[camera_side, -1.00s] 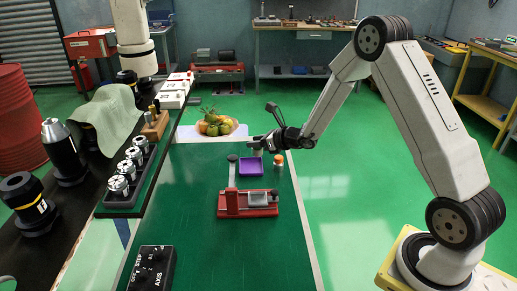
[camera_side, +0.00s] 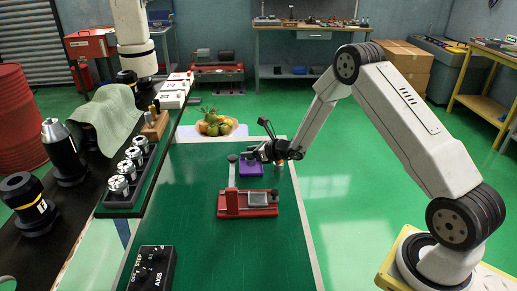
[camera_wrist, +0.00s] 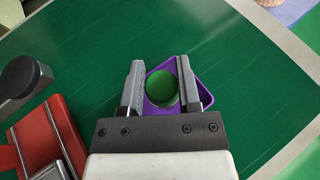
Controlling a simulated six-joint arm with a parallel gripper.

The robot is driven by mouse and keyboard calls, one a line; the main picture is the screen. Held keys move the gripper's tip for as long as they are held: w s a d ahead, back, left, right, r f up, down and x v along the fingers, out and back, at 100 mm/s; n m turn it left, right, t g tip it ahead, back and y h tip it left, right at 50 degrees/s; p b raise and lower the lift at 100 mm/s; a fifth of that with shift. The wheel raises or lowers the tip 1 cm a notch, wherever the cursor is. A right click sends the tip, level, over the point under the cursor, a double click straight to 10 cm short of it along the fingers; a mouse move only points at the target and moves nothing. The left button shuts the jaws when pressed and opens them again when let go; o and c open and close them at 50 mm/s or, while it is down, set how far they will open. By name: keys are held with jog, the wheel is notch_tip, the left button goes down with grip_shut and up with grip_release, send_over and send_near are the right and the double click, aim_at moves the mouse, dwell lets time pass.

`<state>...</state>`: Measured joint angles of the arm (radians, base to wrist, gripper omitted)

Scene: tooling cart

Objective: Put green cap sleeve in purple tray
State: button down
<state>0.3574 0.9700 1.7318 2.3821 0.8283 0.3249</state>
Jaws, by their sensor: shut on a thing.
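The green cap sleeve (camera_wrist: 162,88) shows as a round green top between the two fingers of my gripper (camera_wrist: 160,84) in the wrist view. My gripper is shut on it. The purple tray (camera_wrist: 204,90) lies below the sleeve and fingers, its rim showing around them. In the side view, my gripper (camera_side: 253,154) is low at the far part of the tray (camera_side: 251,169). The sleeve is too small and hidden to make out there. I cannot tell whether it touches the tray floor.
A red vise-like fixture (camera_side: 233,204) stands in front of the tray, with a grey upright post beside it. A fruit plate (camera_side: 232,133) is behind.

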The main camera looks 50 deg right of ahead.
jog(key=shift+f, duration=0.7)
jog(key=shift+f, duration=0.1)
jog(key=shift+c, duration=1.5)
grip_release()
jog(key=shift+s+d+r, duration=0.15)
jog(key=shift+s+r, duration=0.15)
jog(key=shift+s, duration=0.15)
jog(key=v, duration=1.1)
